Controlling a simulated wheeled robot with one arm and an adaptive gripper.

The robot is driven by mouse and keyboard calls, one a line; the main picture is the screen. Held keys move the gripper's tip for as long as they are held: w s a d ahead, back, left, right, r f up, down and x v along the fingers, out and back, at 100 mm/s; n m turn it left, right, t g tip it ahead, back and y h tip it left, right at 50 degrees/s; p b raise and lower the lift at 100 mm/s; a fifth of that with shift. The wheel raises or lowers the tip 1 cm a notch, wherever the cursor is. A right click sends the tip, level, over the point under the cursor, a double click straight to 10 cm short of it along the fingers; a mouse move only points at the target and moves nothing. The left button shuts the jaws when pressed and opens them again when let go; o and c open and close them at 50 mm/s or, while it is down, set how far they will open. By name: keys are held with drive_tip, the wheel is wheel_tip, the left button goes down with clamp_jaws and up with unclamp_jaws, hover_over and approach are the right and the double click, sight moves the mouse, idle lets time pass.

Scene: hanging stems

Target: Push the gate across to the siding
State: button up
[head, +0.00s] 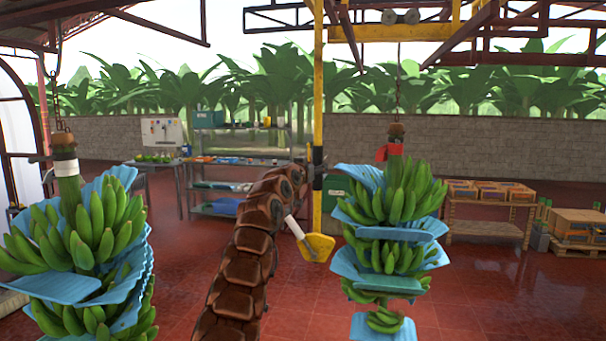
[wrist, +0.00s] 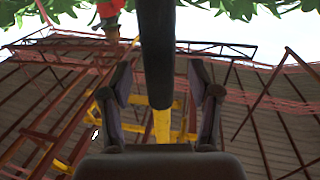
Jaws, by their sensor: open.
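A yellow-and-black pole (head: 318,90) hangs from the overhead rails in the middle of the head view; I take it as the gate's handle. In the wrist view its dark length (wrist: 157,60) passes between the two fingers of my gripper (wrist: 163,100), with yellow showing beyond. My gripper is open, its fingers on either side of the pole, with gaps visible. In the head view the gripper is hard to make out beside the pole. A yellow beam (head: 390,33) with rollers is overhead at right. I cannot tell which rail is the siding.
Green banana bunches with blue sheets hang at left (head: 95,240) and right (head: 390,230), close to my arm. A yellow paddle-shaped piece (head: 318,247) is low by the pole. A shelf rack (head: 225,185) and a crate table (head: 490,208) stand behind. Red floor lies open at right.

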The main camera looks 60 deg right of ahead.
drive_tip(key=a, duration=0.8)
drive_tip(key=shift+a, duration=0.15)
idle(0.5)
drive_tip(key=shift+f, duration=0.15)
